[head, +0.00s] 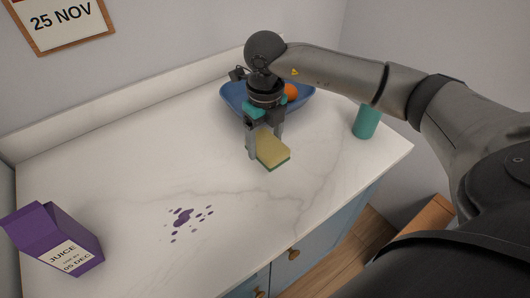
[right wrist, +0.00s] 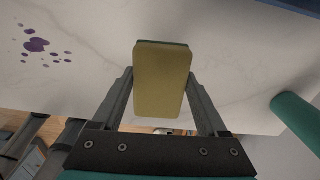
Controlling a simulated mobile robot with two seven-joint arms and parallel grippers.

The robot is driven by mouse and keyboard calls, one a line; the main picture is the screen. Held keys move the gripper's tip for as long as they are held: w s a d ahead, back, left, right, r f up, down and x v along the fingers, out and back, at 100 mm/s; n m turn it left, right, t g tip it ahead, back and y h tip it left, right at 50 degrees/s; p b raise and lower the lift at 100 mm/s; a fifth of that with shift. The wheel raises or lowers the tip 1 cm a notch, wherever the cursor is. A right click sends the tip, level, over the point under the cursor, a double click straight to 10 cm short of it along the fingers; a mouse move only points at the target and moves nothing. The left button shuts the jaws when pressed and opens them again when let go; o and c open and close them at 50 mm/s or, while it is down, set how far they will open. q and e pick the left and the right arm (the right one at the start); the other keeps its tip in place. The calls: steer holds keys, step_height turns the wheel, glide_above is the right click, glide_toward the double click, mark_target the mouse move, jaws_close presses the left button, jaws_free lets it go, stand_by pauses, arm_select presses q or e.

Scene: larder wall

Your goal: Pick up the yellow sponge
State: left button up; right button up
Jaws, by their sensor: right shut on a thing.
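The yellow sponge (head: 271,150) with a dark green underside is between the fingers of my right gripper (head: 265,148), over the white marble counter. In the right wrist view the sponge (right wrist: 160,80) fills the space between the two fingertips (right wrist: 160,85), and the gripper is shut on it. From these views I cannot tell for certain whether the sponge touches the counter. My left gripper is not in view.
A blue bowl (head: 233,98) with an orange fruit (head: 291,91) stands just behind my right gripper. A teal cup (head: 366,121) stands to the right. A purple juice carton (head: 55,238) is at the front left.

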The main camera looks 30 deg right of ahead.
mark_target(265, 141)
step_height(265, 141, up, 14)
steer(key=shift+f+p, duration=0.15)
steer(key=shift+p, duration=0.3)
